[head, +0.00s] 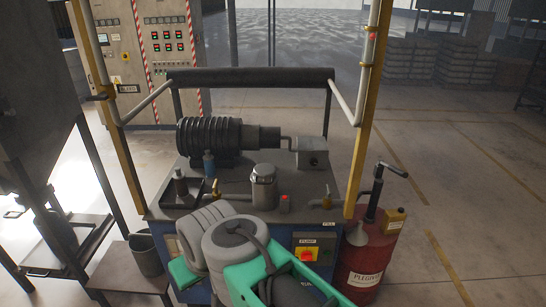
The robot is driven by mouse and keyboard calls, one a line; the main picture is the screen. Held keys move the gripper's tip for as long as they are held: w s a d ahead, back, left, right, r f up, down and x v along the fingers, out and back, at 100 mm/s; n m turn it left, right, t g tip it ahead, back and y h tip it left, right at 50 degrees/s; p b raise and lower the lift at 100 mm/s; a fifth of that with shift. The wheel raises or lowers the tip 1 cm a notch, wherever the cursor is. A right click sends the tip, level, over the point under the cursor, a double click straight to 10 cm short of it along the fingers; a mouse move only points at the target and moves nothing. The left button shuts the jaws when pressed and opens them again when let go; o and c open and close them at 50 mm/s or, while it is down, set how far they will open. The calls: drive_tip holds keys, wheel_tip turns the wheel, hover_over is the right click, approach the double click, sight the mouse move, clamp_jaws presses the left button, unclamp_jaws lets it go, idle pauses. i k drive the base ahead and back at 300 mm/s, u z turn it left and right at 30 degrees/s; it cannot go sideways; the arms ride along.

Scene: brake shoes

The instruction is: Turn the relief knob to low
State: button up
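I cannot pick out a relief knob marked low for certain. A hydraulic bench (160,211) stands in front of me, with two small brass-coloured valve handles on top, a left one (216,188) and a right one (327,191). The bench front has a red and yellow rotary switch (306,254) under a pump label. My grey and teal arm covers much of the bench front. My gripper does not show.
A ribbed motor (210,138) and a silver canister (263,186) stand on the bench. A red drum (373,252) with a hand pump stands at right, a bucket (146,255) at left. Yellow posts and a dark padded bar (250,77) frame the bench. Floor at far right is open.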

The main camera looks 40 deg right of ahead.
sight(313, 162)
drive_tip(key=z, duration=0.05)
drive_tip(key=i, duration=0.9)
drive_tip(key=z, duration=1.1)
drive_tip(key=i, duration=0.55)
drive_tip(key=z, duration=0.6)
